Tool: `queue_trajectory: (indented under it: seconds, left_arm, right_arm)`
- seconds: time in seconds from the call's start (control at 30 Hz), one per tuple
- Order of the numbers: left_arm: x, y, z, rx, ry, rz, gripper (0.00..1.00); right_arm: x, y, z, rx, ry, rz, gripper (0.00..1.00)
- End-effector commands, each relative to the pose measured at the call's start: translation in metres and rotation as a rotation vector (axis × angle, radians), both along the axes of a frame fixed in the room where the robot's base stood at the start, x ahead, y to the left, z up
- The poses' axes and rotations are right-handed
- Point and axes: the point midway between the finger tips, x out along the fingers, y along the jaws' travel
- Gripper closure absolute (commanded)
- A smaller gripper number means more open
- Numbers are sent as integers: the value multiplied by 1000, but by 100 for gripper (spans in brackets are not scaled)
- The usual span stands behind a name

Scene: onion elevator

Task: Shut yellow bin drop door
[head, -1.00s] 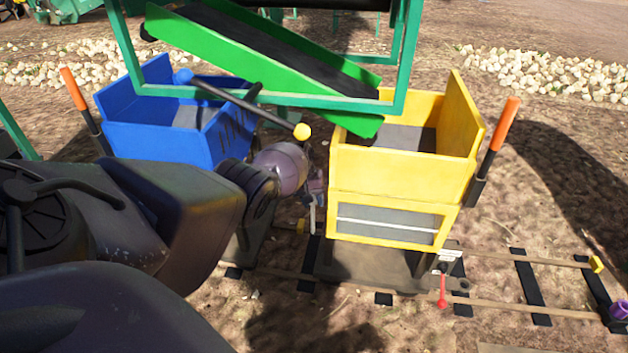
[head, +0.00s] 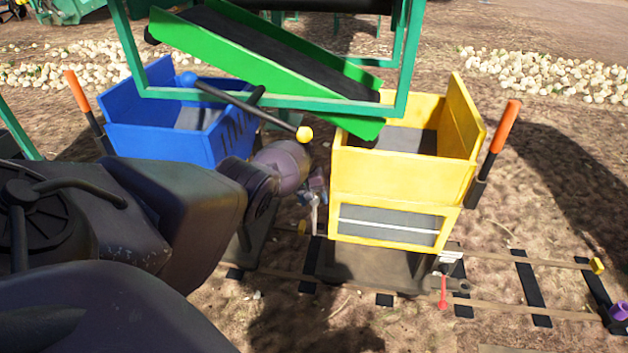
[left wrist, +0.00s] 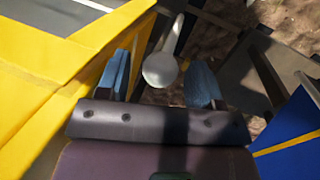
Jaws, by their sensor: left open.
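The yellow bin (head: 402,171) stands on a cart right of centre in the head view, with a grey panel (head: 388,226) in its lower front. In the left wrist view the yellow bin (left wrist: 45,75) fills the left side. My left gripper (head: 315,190) is low beside the bin's left side, partly hidden by my own wrist. In the left wrist view my left gripper (left wrist: 163,82) is open, its blue fingers on either side of a pale round-ended lever (left wrist: 161,68). I cannot tell whether they touch it. My right gripper is not in view.
The blue bin (head: 165,135) stands to the left. A green conveyor chute (head: 265,65) and its frame hang above both bins. An orange-handled lever (head: 500,130) is right of the yellow bin. A red lever (head: 443,292) is near the track.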

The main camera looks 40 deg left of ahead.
Motion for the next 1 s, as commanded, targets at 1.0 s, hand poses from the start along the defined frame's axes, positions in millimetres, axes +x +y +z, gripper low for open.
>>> queue_trajectory:
  seconds: [1.0]
  left_arm:
    - [-39, 118, 16, 0, -4, 0, 40]
  right_arm:
    - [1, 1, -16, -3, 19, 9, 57]
